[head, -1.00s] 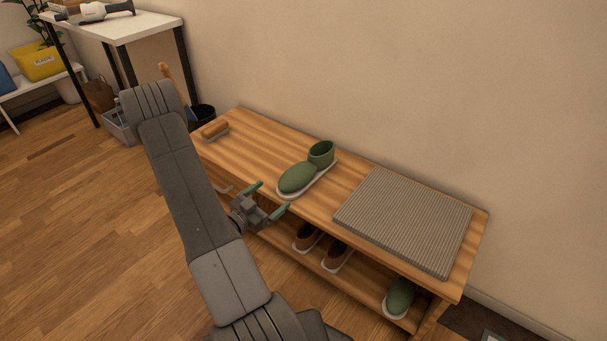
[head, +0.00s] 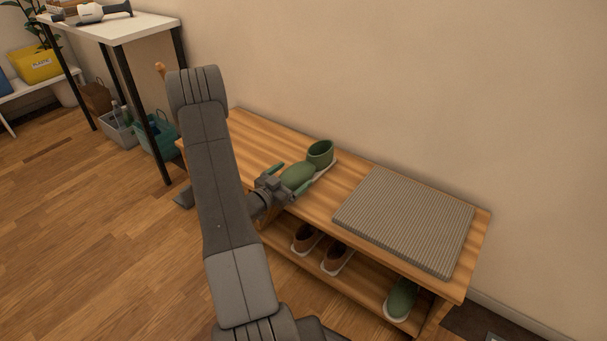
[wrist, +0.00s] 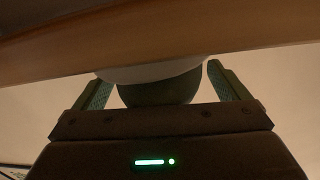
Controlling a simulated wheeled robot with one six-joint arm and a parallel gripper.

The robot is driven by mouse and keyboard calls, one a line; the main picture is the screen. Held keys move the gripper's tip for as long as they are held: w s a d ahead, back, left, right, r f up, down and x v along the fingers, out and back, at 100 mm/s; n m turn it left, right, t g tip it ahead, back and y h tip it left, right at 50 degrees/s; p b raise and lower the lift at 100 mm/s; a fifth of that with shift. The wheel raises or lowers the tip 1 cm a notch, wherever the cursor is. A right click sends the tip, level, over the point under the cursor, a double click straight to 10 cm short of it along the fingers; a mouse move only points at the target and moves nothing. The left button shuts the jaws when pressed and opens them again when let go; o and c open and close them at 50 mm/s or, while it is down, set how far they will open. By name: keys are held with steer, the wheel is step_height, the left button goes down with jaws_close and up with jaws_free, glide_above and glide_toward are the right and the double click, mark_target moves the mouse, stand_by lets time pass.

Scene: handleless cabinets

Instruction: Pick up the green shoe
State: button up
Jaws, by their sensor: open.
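A green shoe (head: 297,176) with a white sole lies on top of the wooden bench (head: 349,184), its toe toward my gripper and its open heel part toward the wall. My gripper (head: 291,180) is open at the toe end, with a finger to each side of it. In the wrist view the shoe's rounded green toe and pale sole (wrist: 156,88) show between the two green-padded fingers (wrist: 155,80). The bench edge crosses the top of that view. I cannot tell whether the fingers touch the shoe. Another green shoe (head: 401,299) stands on the lower shelf at right.
A grey ribbed mat (head: 405,222) covers the bench's right part. Brown shoes (head: 337,257) stand on the lower shelf. The wall is close behind. A white table (head: 117,27), a grey crate (head: 120,133) and a teal bin (head: 158,138) are at left.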

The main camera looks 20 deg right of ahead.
steer(key=shift+r, duration=0.1)
steer(key=c, duration=1.2)
